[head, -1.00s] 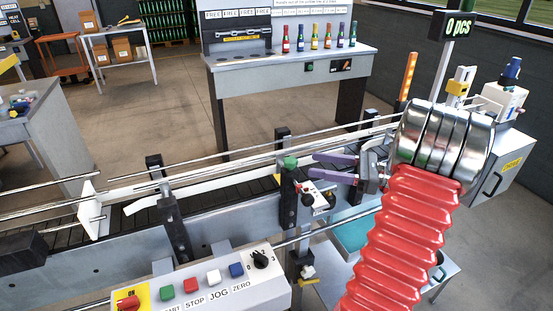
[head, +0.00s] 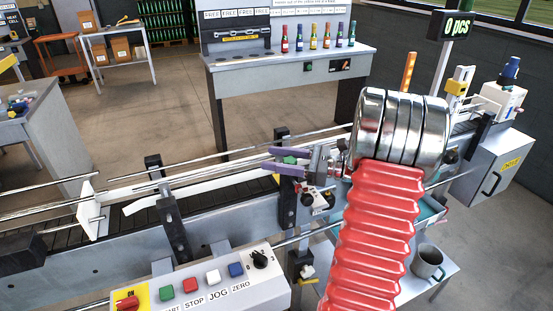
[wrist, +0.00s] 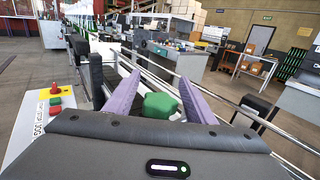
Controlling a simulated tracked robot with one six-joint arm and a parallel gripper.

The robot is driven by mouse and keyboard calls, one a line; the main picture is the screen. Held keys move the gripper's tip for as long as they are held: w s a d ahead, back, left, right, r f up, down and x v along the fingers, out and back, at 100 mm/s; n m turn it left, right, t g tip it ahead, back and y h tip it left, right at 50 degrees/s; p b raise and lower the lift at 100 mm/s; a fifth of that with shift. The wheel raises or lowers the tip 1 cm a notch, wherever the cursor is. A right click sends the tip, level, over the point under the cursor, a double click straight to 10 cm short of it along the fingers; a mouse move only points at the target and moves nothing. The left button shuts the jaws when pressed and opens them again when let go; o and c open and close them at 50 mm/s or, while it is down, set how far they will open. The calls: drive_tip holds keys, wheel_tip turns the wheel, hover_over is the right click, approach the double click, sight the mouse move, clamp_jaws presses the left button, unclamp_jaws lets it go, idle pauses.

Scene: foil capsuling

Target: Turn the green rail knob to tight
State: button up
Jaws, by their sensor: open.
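The green rail knob (wrist: 160,105) sits on a dark post of the conveyor rail. I cannot tell whether either finger touches the knob.
The conveyor (head: 130,240) runs across the scene with metal guide rails and dark posts (head: 170,225). A control box (head: 200,285) with coloured buttons stands in front. A grey mug (head: 427,262) is on a low table at right. A bench with bottles (head: 290,62) stands behind.

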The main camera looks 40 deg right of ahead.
drive_tip(key=c, duration=1)
drive_tip(key=shift+c, duration=0.2)
drive_tip(key=shift+m, duration=0.3)
drive_tip(key=shift+w+d+m+t+h, duration=0.1)
drive_tip(key=shift+d+m+t+h, duration=0.2)
drive_tip(key=shift+m+t+h, duration=0.9)
drive_tip(key=shift+w+d+m+h, duration=0.25)
drive_tip(key=shift+m+h, duration=0.5)
drive_tip(key=shift+h, duration=1.1)
drive_tip(key=shift+d+m+t+h, duration=0.35)
drive_tip(key=shift+m+t+h, duration=0.45)
drive_tip(key=shift+h, duration=0.75)
drive_tip(key=o, duration=1)
